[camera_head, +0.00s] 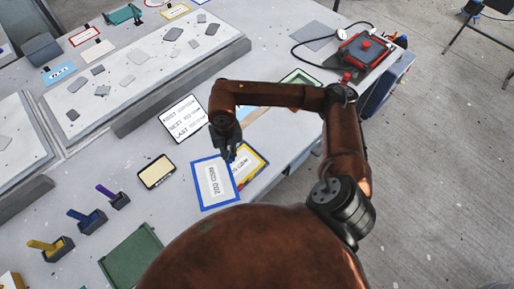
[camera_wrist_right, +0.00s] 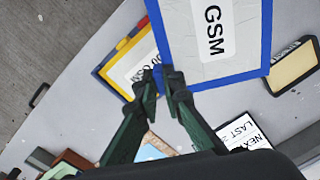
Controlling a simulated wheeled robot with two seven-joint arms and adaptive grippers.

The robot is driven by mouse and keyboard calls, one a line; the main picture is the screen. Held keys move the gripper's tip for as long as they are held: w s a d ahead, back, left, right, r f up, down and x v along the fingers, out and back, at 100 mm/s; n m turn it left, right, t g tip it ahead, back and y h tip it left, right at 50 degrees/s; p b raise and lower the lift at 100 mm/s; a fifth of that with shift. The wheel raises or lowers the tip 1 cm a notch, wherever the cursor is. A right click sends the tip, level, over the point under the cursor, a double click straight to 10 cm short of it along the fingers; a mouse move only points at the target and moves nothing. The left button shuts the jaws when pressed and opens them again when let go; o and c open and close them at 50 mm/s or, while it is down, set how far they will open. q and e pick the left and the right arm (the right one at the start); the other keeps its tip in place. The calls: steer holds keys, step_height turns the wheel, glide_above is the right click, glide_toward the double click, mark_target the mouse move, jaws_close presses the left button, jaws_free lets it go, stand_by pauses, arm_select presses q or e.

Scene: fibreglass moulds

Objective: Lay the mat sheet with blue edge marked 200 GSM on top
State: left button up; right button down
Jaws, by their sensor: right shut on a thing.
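The blue-edged mat sheet (camera_head: 210,187) has a white label that reads 200 GSM, turned upside down in the head view. It also shows large in the wrist view (camera_wrist_right: 240,62), where its label is cut off to GSM. My right gripper (camera_head: 230,157) is shut on a corner of this sheet; its fingers show in the wrist view (camera_wrist_right: 161,84). A sheet with a yellow edge (camera_head: 258,158) lies partly under or behind it, with red and blue edges also showing in the wrist view (camera_wrist_right: 110,70). My left gripper is out of view.
A text board (camera_head: 183,118) and a dark-framed cream pad (camera_head: 157,171) lie nearby on the table. Holders with yellow, blue and purple tools (camera_head: 87,220) stand at lower left, near a green tray (camera_head: 131,258). Grey pieces lie on a long slab (camera_head: 150,68). A red device (camera_head: 365,48) stands at back right.

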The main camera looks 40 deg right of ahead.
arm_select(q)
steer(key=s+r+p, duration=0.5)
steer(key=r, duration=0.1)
arm_select(e)
steer(key=s+d+f+m, duration=0.2)
steer(key=s+d+m, duration=0.1)
steer(key=d+m, duration=0.25)
steer(key=s+d+f+m, duration=0.2)
steer(key=d+f+m, duration=0.1)
steer(key=d+m, duration=0.3)
steer(key=shift+m, duration=0.65)
steer(key=f+b, duration=0.5)
steer(key=b, duration=0.1)
steer(key=shift+s+a+f+b, duration=0.15)
steer(key=shift+a+f+b, duration=0.2)
steer(key=shift+f, duration=0.05)
steer(key=shift+f+b, duration=0.5)
steer(key=shift+f, duration=0.1)
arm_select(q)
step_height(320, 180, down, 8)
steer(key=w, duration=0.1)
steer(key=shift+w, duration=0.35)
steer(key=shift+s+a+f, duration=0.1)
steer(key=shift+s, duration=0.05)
arm_select(e)
steer(key=shift+f, duration=0.1)
